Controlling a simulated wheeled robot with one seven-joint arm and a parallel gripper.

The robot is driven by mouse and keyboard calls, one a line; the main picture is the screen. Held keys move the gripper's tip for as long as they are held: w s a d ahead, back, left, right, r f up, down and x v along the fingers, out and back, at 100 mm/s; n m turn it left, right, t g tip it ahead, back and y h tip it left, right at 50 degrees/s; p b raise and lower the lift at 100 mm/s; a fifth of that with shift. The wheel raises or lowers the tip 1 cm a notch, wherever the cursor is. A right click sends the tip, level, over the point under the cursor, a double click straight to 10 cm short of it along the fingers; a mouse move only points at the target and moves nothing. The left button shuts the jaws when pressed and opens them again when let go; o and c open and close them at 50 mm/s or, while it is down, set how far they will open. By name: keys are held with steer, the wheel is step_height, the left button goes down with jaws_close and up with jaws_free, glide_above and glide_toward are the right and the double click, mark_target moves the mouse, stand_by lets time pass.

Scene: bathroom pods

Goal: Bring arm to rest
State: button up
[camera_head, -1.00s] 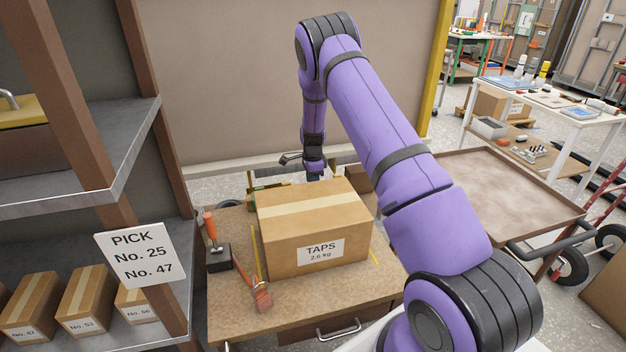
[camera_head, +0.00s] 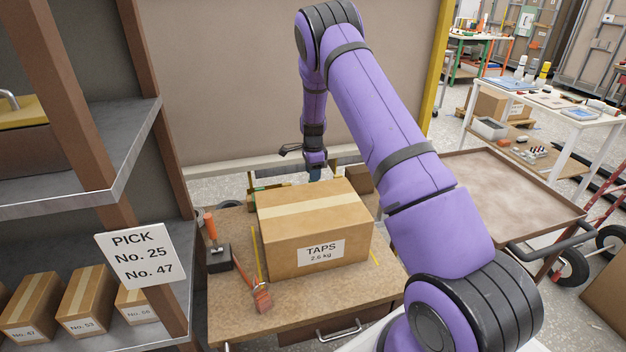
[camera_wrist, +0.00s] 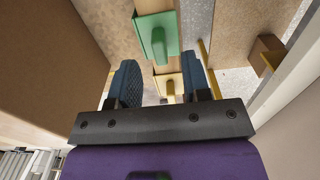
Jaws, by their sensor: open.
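My purple arm reaches over the wooden bench, and my gripper (camera_head: 315,175) hangs pointing down just behind the cardboard box labelled TAPS (camera_head: 310,226). The box partly hides what lies below the gripper. In the wrist view the two blue-grey fingers of my gripper (camera_wrist: 161,78) are apart with nothing held between them. Beyond the fingers are a green piece with an upright tab (camera_wrist: 157,42) and a yellow piece (camera_wrist: 168,85), both apart from the fingers as far as I can tell.
A shelf rack (camera_head: 130,160) with several small boxes and a PICK sign (camera_head: 140,254) stands on the left. A brown-topped cart (camera_head: 500,190) stands on the right.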

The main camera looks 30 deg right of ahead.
steer(key=s+a+r+n+t, duration=0.1)
steer(key=s+a+r+n, duration=0.15)
steer(key=r, duration=0.95)
steer(key=s+a+r+n, duration=0.2)
steer(key=s+a+r, duration=0.15)
steer(key=r, duration=0.75)
steer(key=s+a+r+n+t, duration=0.1)
steer(key=s+a+r+n, duration=0.2)
steer(key=s+r, duration=0.3)
steer(key=s+a+r+n+t, duration=0.1)
steer(key=s+a+r+n, duration=0.2)
steer(key=s+r, duration=0.4)
steer(key=s+a+r+n, duration=0.1)
steer(key=s+a+n, duration=0.1)
steer(key=s, duration=0.7)
steer(key=s+a+r+n+t, duration=0.1)
steer(key=s+a+n, duration=0.1)
steer(key=s+n, duration=0.3)
steer(key=s+a+r+n+t, duration=0.1)
steer(key=s+a+n, duration=0.1)
steer(key=s, duration=1)
steer(key=shift+s+a+r+n, duration=0.25)
steer(key=shift+s+n, duration=0.05)
steer(key=shift+n, duration=0.55)
